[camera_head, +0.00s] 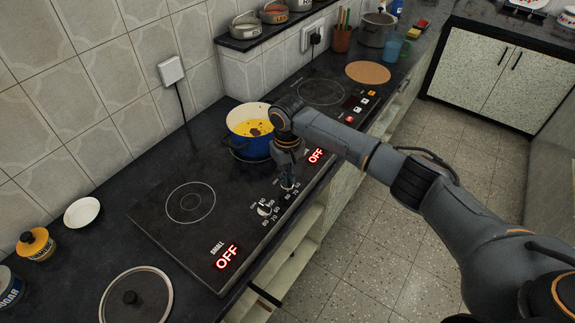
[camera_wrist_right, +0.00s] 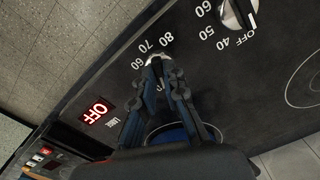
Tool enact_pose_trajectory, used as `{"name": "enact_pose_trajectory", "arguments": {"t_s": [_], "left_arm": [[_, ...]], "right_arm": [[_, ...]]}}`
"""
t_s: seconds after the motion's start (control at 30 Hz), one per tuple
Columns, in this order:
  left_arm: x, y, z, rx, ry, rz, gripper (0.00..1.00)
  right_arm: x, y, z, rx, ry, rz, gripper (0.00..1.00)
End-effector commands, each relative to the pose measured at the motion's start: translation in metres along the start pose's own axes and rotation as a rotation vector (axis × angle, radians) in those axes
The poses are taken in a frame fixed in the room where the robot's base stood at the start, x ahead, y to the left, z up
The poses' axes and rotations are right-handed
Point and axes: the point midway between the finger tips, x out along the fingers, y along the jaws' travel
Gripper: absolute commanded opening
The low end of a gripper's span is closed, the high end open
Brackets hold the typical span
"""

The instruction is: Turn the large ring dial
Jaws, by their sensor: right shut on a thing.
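The black cooktop (camera_head: 150,215) has two dials at its front edge. The large ring dial (camera_wrist_right: 156,60) is mostly hidden under my right gripper (camera_wrist_right: 155,68); the marks 60, 70 and 80 show around it. My right gripper (camera_head: 288,184) points down and its fingers are closed together on this dial. The red display labelled LARGE (camera_wrist_right: 98,110) reads OFF; it also shows in the head view (camera_head: 316,156). The small dial (camera_head: 264,208) is beside it, and the SMALL display (camera_head: 227,257) reads OFF. My left gripper is not in view.
A blue pot (camera_head: 243,148) with yellow food stands on the cooktop just behind my right gripper. A glass lid (camera_head: 150,297), a white dish (camera_head: 82,212) and a yellow jar (camera_head: 36,244) are at the left. A second cooktop (camera_head: 321,91) lies beyond the pot.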

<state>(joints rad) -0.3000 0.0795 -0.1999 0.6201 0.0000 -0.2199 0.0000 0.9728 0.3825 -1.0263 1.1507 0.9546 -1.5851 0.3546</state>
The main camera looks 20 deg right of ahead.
Motion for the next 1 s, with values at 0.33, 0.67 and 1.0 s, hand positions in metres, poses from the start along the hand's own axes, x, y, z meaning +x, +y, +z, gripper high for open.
{"name": "enact_pose_trajectory", "arguments": {"t_s": [0.33,0.67,1.0], "left_arm": [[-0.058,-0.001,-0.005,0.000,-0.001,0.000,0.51],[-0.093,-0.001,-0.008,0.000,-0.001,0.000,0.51],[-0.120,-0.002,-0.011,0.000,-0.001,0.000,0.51]], "right_arm": [[-0.006,-0.002,0.001,0.331,-0.004,-0.003,0.00],[-0.005,-0.001,0.000,0.645,-0.003,-0.003,0.00],[-0.004,-0.001,0.000,0.967,-0.001,-0.002,0.00]]}}
